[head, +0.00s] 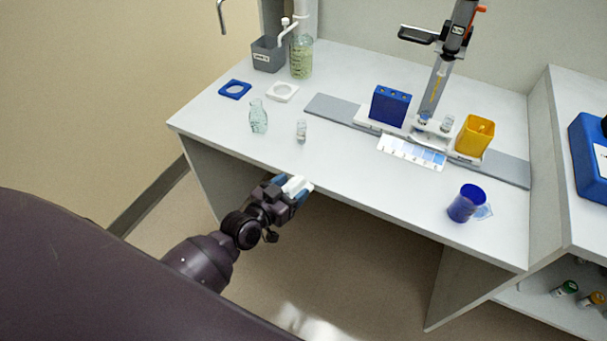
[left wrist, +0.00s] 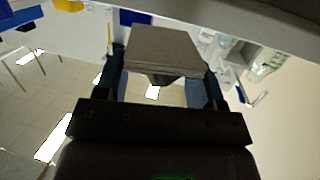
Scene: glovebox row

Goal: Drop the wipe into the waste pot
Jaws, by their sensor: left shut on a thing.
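My left gripper (head: 288,187) is at the front edge of the bench, left of the middle in the head view. It is shut on the wipe (head: 298,186), a small white block-like pad. In the left wrist view the wipe (left wrist: 162,50) sits between the two fingers, pale grey and flat-faced. The waste pot appears to be the grey square pot (head: 267,55) with a white label at the back left of the bench; its label is too small to read surely. The gripper is well apart from this pot. My right gripper is not in view.
A clear bottle (head: 258,117) and a small vial (head: 301,131) stand near the gripper. A pump bottle (head: 301,62) stands beside the grey pot. A blue rack (head: 390,106), yellow bin (head: 474,136) and blue cup (head: 465,204) are further right. The front middle of the bench is clear.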

